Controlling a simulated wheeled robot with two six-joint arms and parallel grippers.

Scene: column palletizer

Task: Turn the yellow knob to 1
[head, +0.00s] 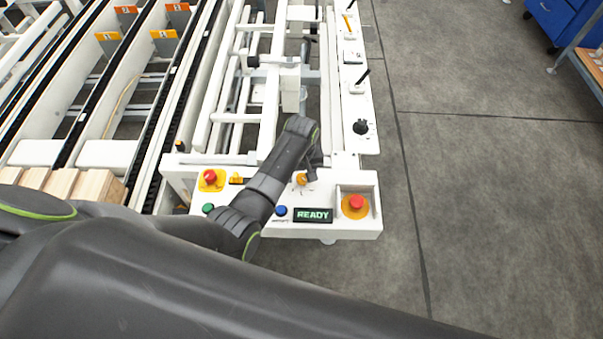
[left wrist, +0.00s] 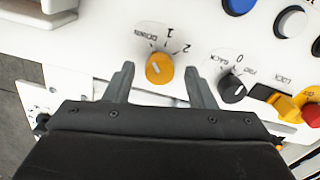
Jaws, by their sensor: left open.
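The yellow knob (head: 301,179) is on the white control panel (head: 350,226), above the READY display. In the left wrist view the yellow knob (left wrist: 159,69) has a short white mark and printed labels DOWN, 1 and 2 around its far side. I cannot tell for sure which label the mark points at. My left gripper (left wrist: 160,73) is open, with one finger on each side of the knob and gaps showing between. In the head view the left gripper (head: 311,167) is partly hidden by its wrist. My right gripper is not in view.
A black knob (left wrist: 232,89) marked 0 sits just right of the right finger in the left wrist view. Red emergency buttons (head: 356,202) (head: 210,176) and a blue button (head: 281,211) share the panel.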

